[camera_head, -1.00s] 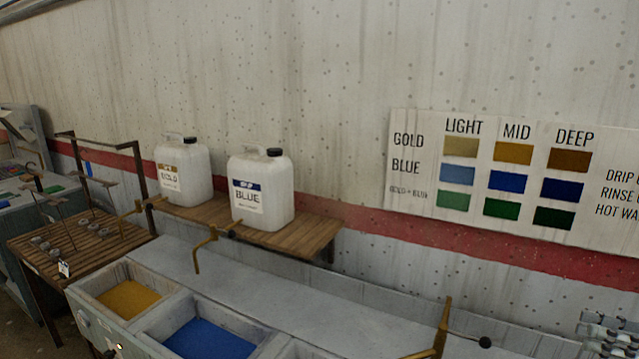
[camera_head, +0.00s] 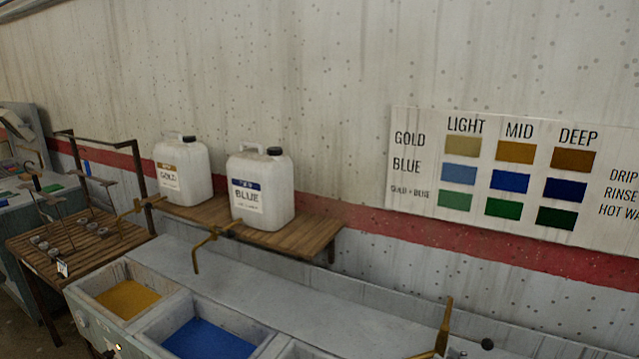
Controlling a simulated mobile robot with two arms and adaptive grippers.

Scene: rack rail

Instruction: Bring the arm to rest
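Neither of my grippers shows in the head view, and no part of my arms is clearly visible. Whether they are open or shut, or hold anything, is hidden outside the picture. Below the wall is a long grey trough unit (camera_head: 262,290). Its left basin holds gold liquid (camera_head: 127,299) and the basin beside it holds blue liquid (camera_head: 208,340).
A gold jug (camera_head: 183,172) and a blue jug (camera_head: 260,190) stand on a slatted wooden shelf (camera_head: 300,238). Brass hooked fittings (camera_head: 443,328) rise along the trough. A slatted rack table (camera_head: 100,245) stands left. A colour chart (camera_head: 515,180) hangs on the wall.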

